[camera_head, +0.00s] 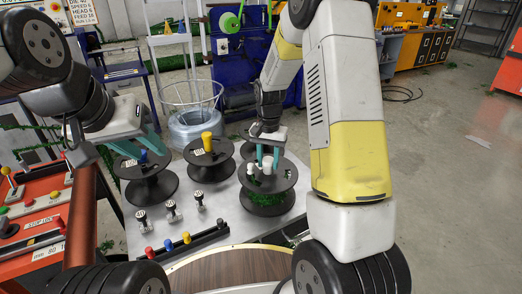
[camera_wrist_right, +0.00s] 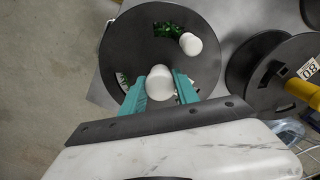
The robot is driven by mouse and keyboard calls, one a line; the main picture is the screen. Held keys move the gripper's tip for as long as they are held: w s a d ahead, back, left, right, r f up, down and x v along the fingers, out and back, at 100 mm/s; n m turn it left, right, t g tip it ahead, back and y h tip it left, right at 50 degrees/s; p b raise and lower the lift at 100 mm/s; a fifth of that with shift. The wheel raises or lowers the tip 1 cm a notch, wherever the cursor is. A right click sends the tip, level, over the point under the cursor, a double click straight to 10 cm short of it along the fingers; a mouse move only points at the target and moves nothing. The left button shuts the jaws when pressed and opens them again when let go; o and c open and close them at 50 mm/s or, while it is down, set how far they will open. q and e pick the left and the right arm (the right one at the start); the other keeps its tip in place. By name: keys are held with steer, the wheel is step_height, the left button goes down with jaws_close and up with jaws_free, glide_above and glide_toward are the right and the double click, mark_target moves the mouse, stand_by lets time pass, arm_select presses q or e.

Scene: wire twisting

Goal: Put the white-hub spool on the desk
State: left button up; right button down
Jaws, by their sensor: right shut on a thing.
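The white-hub spool (camera_head: 268,203) is black with green wire and stands upright at the right of the grey desk (camera_head: 228,212). I cannot tell whether its base touches the desk. My right gripper (camera_head: 265,160) is above it, its teal fingers shut on a white post of the spool. In the right wrist view, the fingers (camera_wrist_right: 160,88) sit on both sides of this post, and a second white post (camera_wrist_right: 190,43) stands free on the black flange (camera_wrist_right: 135,40). My left gripper (camera_head: 136,148) is open, its teal fingers spread near the blue-hub spool (camera_head: 150,188).
A yellow-hub spool (camera_head: 210,170) stands between the other two spools. A round wooden top (camera_head: 225,272) is nearest me. A wire basket (camera_head: 193,110) stands behind.

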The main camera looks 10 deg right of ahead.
steer(key=shift+f, duration=0.1)
steer(key=c, duration=0.9)
jaws_free()
step_height(320, 180, up, 12)
steer(key=shift+s+d+r+n+t+y, duration=0.1)
steer(key=shift+s+r+n+t+y, duration=0.6)
steer(key=shift+s+r, duration=2.3)
steer(key=shift+s+r+n+t+y, duration=0.1)
steer(key=shift+s+r+n+t, duration=1.15)
steer(key=shift+s, duration=3.55)
steer(key=shift+s+d+r+n+t+y, duration=0.2)
steer(key=shift+s+r+n+t, duration=0.8)
steer(key=shift+s+r, duration=2)
steer(key=shift+s+a+f, duration=0.15)
steer(key=shift+s+f, duration=0.75)
